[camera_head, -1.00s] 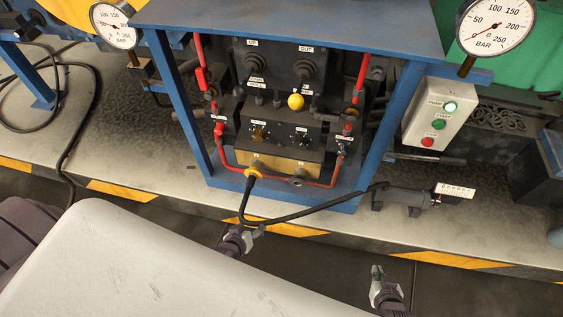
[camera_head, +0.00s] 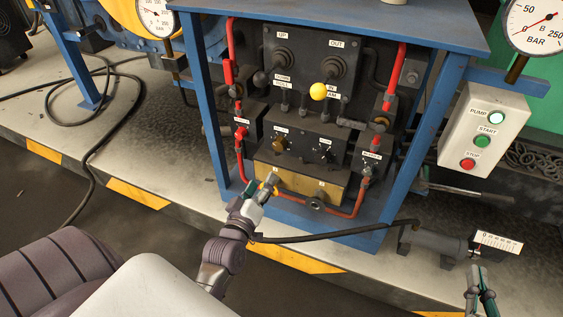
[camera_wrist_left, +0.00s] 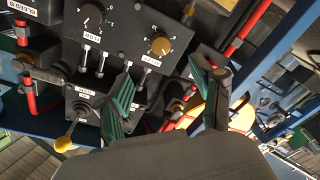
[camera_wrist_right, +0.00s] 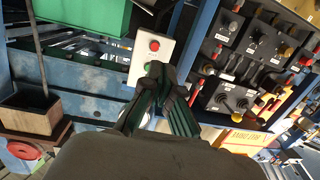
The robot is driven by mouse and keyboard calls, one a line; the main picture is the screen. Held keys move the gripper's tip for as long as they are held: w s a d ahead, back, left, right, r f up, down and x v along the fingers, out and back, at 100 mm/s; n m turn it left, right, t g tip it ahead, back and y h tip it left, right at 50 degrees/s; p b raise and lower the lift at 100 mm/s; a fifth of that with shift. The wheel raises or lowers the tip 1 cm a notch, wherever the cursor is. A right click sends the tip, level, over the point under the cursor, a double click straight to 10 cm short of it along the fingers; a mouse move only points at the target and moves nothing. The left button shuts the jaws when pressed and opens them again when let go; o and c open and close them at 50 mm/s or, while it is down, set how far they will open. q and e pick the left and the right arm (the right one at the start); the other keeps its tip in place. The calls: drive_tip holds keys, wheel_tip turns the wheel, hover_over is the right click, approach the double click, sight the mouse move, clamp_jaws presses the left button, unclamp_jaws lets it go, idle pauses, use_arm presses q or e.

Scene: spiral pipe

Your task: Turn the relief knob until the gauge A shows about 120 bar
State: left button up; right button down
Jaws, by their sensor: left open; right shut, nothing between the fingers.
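The brass knob (camera_head: 279,144) sits on the black valve block, left of a black knob (camera_head: 326,157); its small label is hard to read. It also shows in the left wrist view (camera_wrist_left: 160,44), its face bare. Gauge A (camera_head: 157,14) is at the upper left, partly cut off; its red needle points left towards the low numbers, exact value unclear. My left gripper (camera_head: 262,186) is open and empty, below and in front of the brass knob, apart from it. Its fingers (camera_wrist_left: 164,92) are spread in the left wrist view. My right gripper (camera_head: 480,283) is shut and empty at lower right.
The blue frame (camera_head: 206,110) flanks the panel, with red pipes (camera_head: 392,75) inside it. A yellow-ball lever (camera_head: 318,91) stands above the knobs. The pump box (camera_head: 484,130) is right, its top lamp lit, under gauge B (camera_head: 541,22). A black hose (camera_head: 330,235) runs below.

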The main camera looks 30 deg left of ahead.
use_arm(q)
drive_tip(key=b, duration=0.2)
approach(278, 148)
drive_tip(key=w, duration=0.3)
drive_tip(key=x, duration=0.2)
drive_tip(key=b+x, duration=0.1)
drive_tip(key=x, duration=0.3)
drive_tip(key=shift+w+a+r+b, duration=0.1)
drive_tip(key=shift+w+a+b, duration=0.05)
drive_tip(key=shift+a+b, duration=0.2)
use_arm(e)
drive_tip(key=s+r+t+y, duration=0.3)
drive_tip(key=s+r+t, duration=0.2)
drive_tip(key=r+t, duration=0.5)
wheel_tip(278, 148, up, 4)
drive_tip(key=shift+s+a+r+y, duration=0.1)
drive_tip(key=shift+s+a+y, duration=0.1)
drive_tip(key=shift+a+y, duration=0.2)
use_arm(q)
drive_tip(key=shift+c, duration=0.2)
drive_tip(key=c, duration=1.1)
use_arm(e)
drive_tip(key=shift+w, duration=0.1)
